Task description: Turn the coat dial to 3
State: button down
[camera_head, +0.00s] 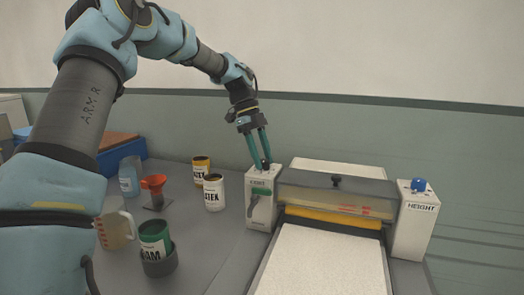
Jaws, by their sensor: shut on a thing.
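On the machine's right side a second white box (414,232), marked HEIGHT, bears a blue knob (418,185).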

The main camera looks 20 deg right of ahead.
jog(key=shift+d+r+m+p, duration=0.1)
jog(key=shift+m+p, duration=0.25)
jog(key=shift+m, duration=0.25)
jog(key=shift+y, duration=0.3)
jog(key=shift+c, duration=2.3)
grip_release()
jog(key=b+v, duration=0.1)
jog(key=v, duration=0.9)
jog(key=shift+w+r, duration=0.2)
jog(key=shift+r, duration=0.05)
